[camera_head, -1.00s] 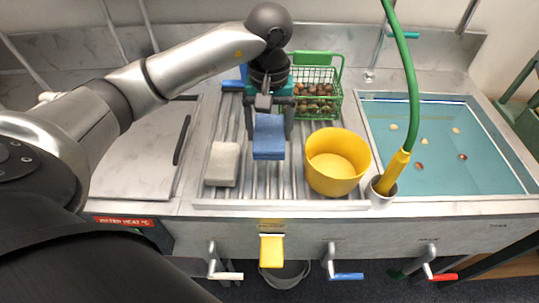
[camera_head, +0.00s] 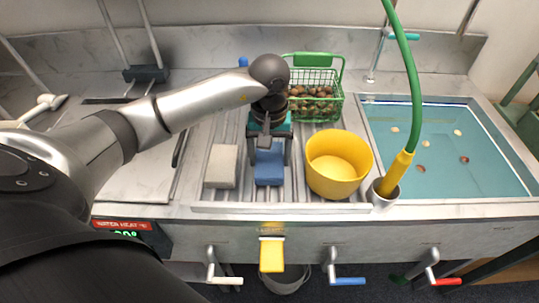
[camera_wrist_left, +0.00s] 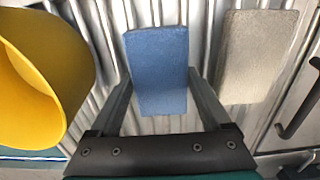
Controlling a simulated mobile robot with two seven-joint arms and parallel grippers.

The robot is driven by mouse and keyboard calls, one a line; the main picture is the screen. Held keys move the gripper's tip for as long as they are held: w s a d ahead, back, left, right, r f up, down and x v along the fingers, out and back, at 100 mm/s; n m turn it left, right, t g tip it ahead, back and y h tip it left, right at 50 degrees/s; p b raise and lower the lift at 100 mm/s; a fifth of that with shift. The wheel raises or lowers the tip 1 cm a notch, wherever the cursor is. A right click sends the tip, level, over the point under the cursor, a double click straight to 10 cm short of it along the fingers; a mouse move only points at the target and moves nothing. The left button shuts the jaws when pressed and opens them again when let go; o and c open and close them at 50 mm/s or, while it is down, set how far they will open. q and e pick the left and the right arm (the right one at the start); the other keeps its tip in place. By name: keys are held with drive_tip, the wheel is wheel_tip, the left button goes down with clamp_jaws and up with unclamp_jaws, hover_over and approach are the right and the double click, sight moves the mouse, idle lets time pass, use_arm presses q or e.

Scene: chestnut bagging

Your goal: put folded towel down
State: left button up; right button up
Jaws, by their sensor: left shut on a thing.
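The folded towel (camera_head: 270,166) is a blue block between the fingers of my left gripper (camera_head: 269,160). My left gripper is shut on it, low over the ribbed drainboard (camera_head: 312,202); I cannot tell whether the towel touches the ribs. In the left wrist view the towel (camera_wrist_left: 158,70) shows between the two fingers (camera_wrist_left: 160,95). A pale grey folded block (camera_head: 222,166) lies on the drainboard just to its left, with a gap between. My right gripper is not in view.
A yellow bowl (camera_head: 338,165) stands close on the right. A green wire basket of chestnuts (camera_head: 315,98) is behind. A water basin (camera_head: 445,150) with several floating chestnuts lies at right. A yellow-handled green hose (camera_head: 397,170) stands in a cup. A lidded panel (camera_head: 130,170) is at left.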

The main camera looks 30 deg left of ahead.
sight(269, 158)
use_arm(q)
drive_tip(key=o, duration=1.2)
drive_tip(key=shift+r+p, duration=0.3)
drive_tip(key=shift+r, duration=0.1)
wheel_tip(269, 158, up, 11)
drive_tip(key=shift+r+p, duration=0.2)
drive_tip(key=shift+p, duration=0.35)
drive_tip(key=shift+s, duration=0.1)
